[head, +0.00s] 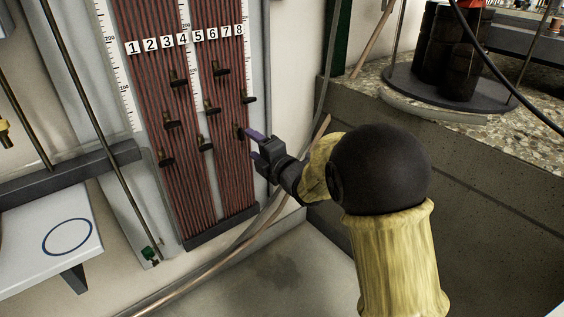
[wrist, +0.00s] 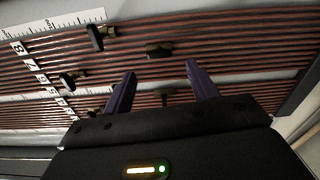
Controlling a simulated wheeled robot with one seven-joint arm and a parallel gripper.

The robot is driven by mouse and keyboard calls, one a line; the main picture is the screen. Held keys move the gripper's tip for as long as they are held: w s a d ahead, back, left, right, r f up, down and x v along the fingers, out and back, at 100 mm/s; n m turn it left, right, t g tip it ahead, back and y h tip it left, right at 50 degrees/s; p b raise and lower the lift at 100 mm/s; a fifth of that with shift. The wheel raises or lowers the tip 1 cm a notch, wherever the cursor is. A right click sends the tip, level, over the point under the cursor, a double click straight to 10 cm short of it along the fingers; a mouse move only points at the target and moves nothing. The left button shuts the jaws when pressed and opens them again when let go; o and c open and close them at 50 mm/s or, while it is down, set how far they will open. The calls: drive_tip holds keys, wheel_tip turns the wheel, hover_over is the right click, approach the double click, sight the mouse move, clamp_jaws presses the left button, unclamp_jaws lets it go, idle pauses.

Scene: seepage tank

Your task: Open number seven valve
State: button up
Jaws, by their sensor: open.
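The tube board (head: 202,170) carries reddish tubes under number labels 1 to 8 (head: 186,39), with small dark-handled brass valves staggered across it. By its place, the lower valve at the right edge seems to be number seven valve (head: 243,132); its tube is hard to trace. My gripper (head: 253,144) is open and empty, its purple fingers pointing at the board right by this valve. In the wrist view, number seven valve (wrist: 158,50) shows just beyond the gap between the fingertips (wrist: 160,70). No contact is visible. Whether its handle is turned is hard to tell.
The likely number eight valve (head: 248,97) sits just above; it also shows in the wrist view (wrist: 97,37). Another valve (head: 205,145) is to the left. Hoses (head: 262,220) run below. A concrete tank wall (head: 470,190) stands at right.

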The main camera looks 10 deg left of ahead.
drive_tip(key=p+v, duration=0.3)
drive_tip(key=v, duration=0.8)
drive_tip(key=shift+d, duration=0.15)
drive_tip(key=d+r+m+g+h+p, duration=0.1)
drive_tip(key=d+r+m+h+p, duration=0.2)
drive_tip(key=d+m+h+p, duration=1)
drive_tip(key=s+d+r+m+g+p, duration=0.2)
drive_tip(key=s+d+m+g+p, duration=0.15)
drive_tip(key=s+d+m, duration=0.45)
drive_tip(key=s+d+r+m+g+p, duration=0.2)
drive_tip(key=s+d+m+g, duration=0.3)
drive_tip(key=s+m, duration=0.4)
drive_tip(key=w+a+p+v, duration=0.1)
drive_tip(key=w+p+v, duration=0.2)
drive_tip(key=p+v, duration=1.5)
drive_tip(key=w+a+r+p+v, duration=0.1)
drive_tip(key=w+p+v, duration=0.3)
drive_tip(key=p+v, duration=1.4)
drive_tip(key=shift+s+r+n+h+p, duration=0.3)
drive_tip(key=shift+r+n+p, duration=0.15)
drive_tip(key=shift+p, duration=0.1)
